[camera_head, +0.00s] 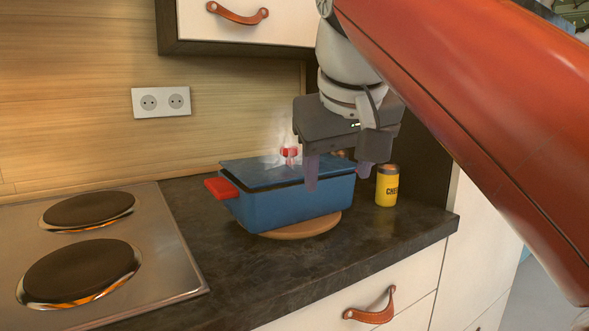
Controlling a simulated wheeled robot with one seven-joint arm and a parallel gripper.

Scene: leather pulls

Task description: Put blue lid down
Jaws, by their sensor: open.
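The blue lid (262,174) rests on top of the blue pot (290,207), with a dark gap between lid and rim along the front. The lid has a red knob (289,152), and whitish steam shows around it. The pot has a red side handle (221,188) at the left and stands on a round wooden board (303,227). My gripper (338,178) is open above the right part of the pot, its fingers pointing down. The fingers are apart from the red knob, which shows to their left. The right end of the pot is partly hidden behind the gripper.
A yellow can (387,188) stands just right of the pot, close to my gripper. A stove (100,250) with two dark burners lies at the left. The dark countertop (240,285) is bare in front of the pot. A wall cabinet (235,25) hangs above.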

